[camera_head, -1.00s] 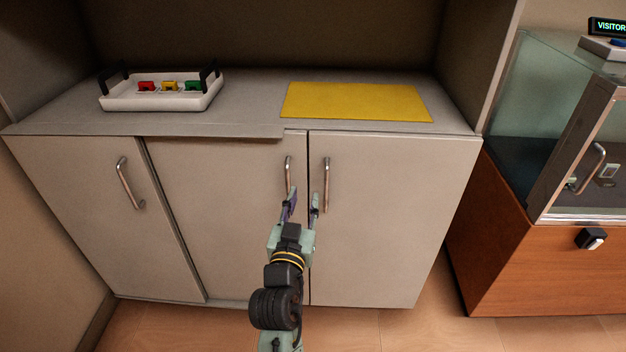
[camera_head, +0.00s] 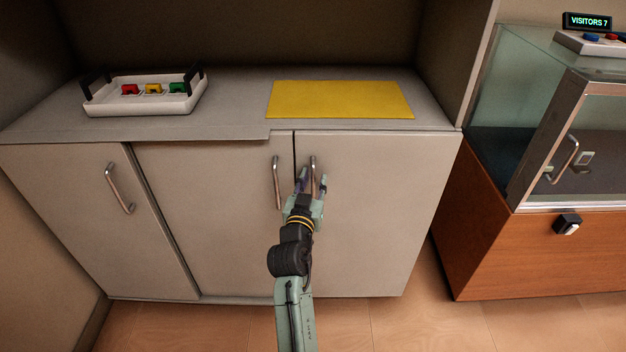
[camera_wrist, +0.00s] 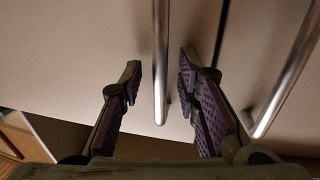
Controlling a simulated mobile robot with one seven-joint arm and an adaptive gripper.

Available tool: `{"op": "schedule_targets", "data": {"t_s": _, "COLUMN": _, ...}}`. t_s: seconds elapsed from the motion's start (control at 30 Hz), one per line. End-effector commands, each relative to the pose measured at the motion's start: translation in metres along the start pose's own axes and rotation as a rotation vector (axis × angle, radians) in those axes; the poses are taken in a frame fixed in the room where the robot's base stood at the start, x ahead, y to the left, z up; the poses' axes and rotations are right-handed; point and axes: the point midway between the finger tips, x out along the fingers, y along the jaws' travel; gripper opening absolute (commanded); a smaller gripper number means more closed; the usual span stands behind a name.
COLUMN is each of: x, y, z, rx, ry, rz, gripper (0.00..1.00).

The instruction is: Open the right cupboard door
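The right cupboard door (camera_head: 380,215) is a plain pale panel and looks shut. Its upright metal handle (camera_head: 313,162) is near its left edge. My gripper (camera_head: 312,182) is at this handle, with a finger on each side of it. In the wrist view, a metal bar (camera_wrist: 160,60) runs between the two open fingers of my gripper (camera_wrist: 161,78), with gaps on both sides. A second bar (camera_wrist: 290,70) shows outside the fingers at the right. The fingers partly hide the handle's lower part in the head view.
The middle door's handle (camera_head: 277,183) is close by on the left. A left door (camera_head: 85,220) stands beyond. The worktop holds a white tray (camera_head: 145,106) with coloured blocks and a yellow mat (camera_head: 340,99). A wooden display case (camera_head: 510,250) stands at the right, past a floor gap.

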Motion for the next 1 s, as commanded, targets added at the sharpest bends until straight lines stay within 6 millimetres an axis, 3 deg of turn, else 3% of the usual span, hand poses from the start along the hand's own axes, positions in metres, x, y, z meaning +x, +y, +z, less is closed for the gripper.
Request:
{"op": "schedule_targets", "data": {"t_s": 0.2, "x": 0.0002, "y": -0.0002, "z": -0.0001, "rx": 0.0, "ry": 0.001, "rz": -0.001, "gripper": 0.3}}
{"op": "schedule_targets", "data": {"t_s": 0.67, "x": -0.0001, "y": -0.0004, "z": -0.0003, "rx": 0.0, "ry": 0.001, "rz": -0.001, "gripper": 0.0}}
{"op": "schedule_targets", "data": {"t_s": 1.0, "x": -0.0002, "y": -0.0006, "z": -0.0004, "rx": 0.0, "ry": 0.001, "rz": -0.001, "gripper": 0.0}}
